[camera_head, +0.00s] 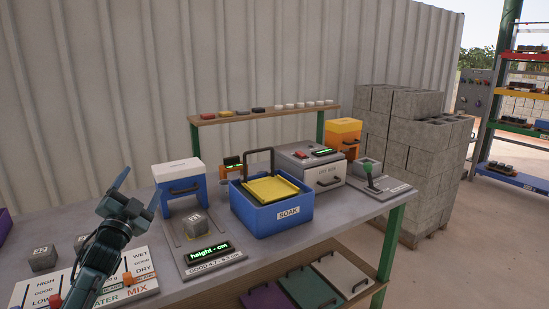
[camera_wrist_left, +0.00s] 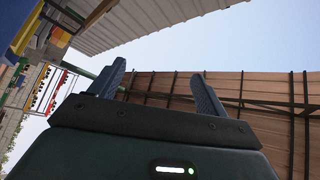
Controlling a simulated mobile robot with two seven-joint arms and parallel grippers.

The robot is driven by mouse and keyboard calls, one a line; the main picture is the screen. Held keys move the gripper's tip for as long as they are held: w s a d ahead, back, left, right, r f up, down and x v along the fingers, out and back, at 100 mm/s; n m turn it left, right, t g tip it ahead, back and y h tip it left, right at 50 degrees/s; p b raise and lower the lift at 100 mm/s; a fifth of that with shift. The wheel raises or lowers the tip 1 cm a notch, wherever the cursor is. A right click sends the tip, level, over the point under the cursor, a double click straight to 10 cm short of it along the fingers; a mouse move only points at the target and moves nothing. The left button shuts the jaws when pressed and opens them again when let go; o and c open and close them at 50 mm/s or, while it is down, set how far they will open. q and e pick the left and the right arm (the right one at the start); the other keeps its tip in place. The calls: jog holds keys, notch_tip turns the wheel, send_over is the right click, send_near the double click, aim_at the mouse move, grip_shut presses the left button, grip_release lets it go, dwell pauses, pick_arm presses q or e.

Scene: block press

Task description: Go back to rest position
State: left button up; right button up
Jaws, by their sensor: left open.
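My left gripper (camera_head: 137,188) is raised above the left part of the workbench in the head view, its fingers pointing up and apart. It is open and holds nothing. The workbench (camera_head: 345,212) stands below and to the right of the gripper. My right gripper is in neither view.
Another block (camera_head: 42,258) is at the left. A blue SOAK bin (camera_head: 272,214), a blue-and-white box (camera_head: 178,185) and a grey machine (camera_head: 310,165) stand on the bench. Stacked blocks (camera_head: 400,150) stand behind.

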pick_arm(q)
jog(key=w+a+f+n+g+y, duration=0.1)
jog(key=a+f+n+g+y, duration=0.25)
jog(key=f+n, duration=0.4)
jog(key=s+d+f+g+h, duration=0.1)
jog(key=s+d+f+g, duration=0.1)
jog(key=s+d+f, duration=0.45)
jog(key=s+d+f+g+h, duration=0.2)
jog(key=s+f, duration=0.2)
jog(key=f, duration=0.5)
jog(key=s+d+f+g+h, duration=0.1)
jog(key=s+d+f, duration=0.2)
jog(key=s, duration=0.6)
jog(key=s+d+f+g, duration=0.1)
jog(key=s+d+f, duration=0.3)
jog(key=s, duration=0.6)
jog(key=s+d+f+g+h, duration=0.1)
jog(key=s+d+f, duration=0.3)
jog(key=s, duration=0.6)
jog(key=shift+d+n+g+h, duration=0.35)
jog(key=shift+d+g, duration=0.1)
jog(key=shift+d, duration=0.65)
